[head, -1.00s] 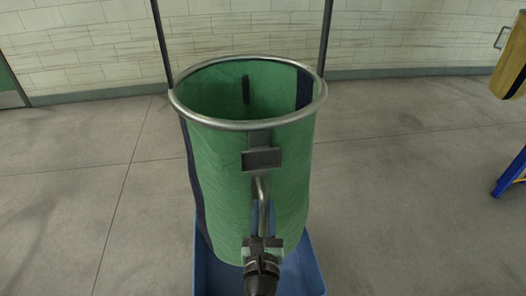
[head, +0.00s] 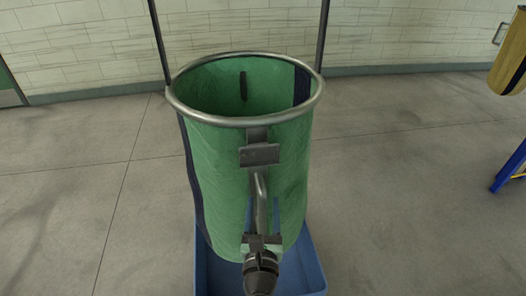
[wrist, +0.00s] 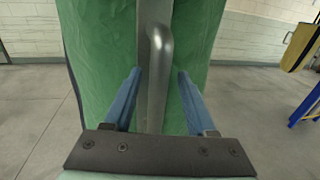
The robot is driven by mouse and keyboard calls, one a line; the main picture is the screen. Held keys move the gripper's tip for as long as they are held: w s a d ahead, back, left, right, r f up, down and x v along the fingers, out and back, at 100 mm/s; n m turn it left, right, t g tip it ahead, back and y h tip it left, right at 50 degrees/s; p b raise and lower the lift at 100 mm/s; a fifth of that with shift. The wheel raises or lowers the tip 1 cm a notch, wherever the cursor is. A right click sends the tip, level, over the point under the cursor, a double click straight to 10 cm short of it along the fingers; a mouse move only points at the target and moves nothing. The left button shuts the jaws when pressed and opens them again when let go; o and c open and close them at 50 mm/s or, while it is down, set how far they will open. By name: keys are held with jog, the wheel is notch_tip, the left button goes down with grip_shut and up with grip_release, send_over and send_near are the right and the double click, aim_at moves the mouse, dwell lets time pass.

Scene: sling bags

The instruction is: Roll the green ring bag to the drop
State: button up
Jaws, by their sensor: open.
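The green ring bag (head: 230,180) stands upright on a blue base tray (head: 316,270), its metal ring rim (head: 245,122) open at the top. A dark navy strip runs down its left side. A metal bar handle (head: 262,200) stands out from its near side below a grey bracket (head: 259,154). My gripper (head: 262,240) is at the handle's lower part in the head view. In the wrist view my gripper (wrist: 160,76) is open, its blue fingers on either side of the handle (wrist: 157,85), with visible gaps. The tray's wheels are not visible.
Two dark poles (head: 160,45) rise behind the bag. A pale brick wall (head: 410,40) is at the back. At the right are a yellow-brown hanging item (head: 508,68) and a blue stand leg (head: 508,170).

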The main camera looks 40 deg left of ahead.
jog(key=shift+s+d, duration=0.1)
jog(key=b+v, duration=0.2)
jog(key=v, duration=1)
jog(key=shift+s+d, duration=0.2)
jog(key=shift+s, duration=0.05)
dwell(0.7)
